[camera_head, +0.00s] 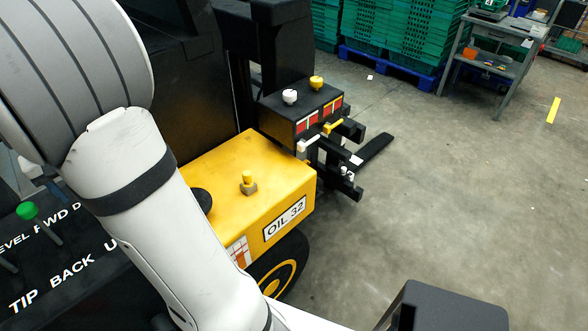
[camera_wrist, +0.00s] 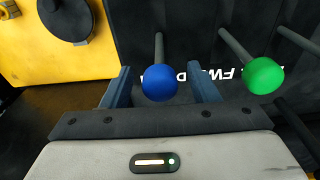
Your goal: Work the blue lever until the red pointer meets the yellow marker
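In the wrist view the blue lever (camera_wrist: 160,83) shows as a round blue ball on a thin grey shaft. My gripper (camera_wrist: 160,86) is open around it, with one finger left of the ball and one right. A gap shows between the ball and each finger. In the head view the blue lever and my gripper's fingers are hidden or out of frame. I cannot make out a red pointer or a yellow marker in either view.
A green-knobbed lever (camera_wrist: 265,75) stands just right of the right finger; one also shows in the head view (camera_head: 27,210). The yellow machine body (camera_head: 240,165), labelled OIL 32, and a black box with red panels (camera_head: 300,115) lie beyond my arm. Open floor (camera_head: 450,190) is at right.

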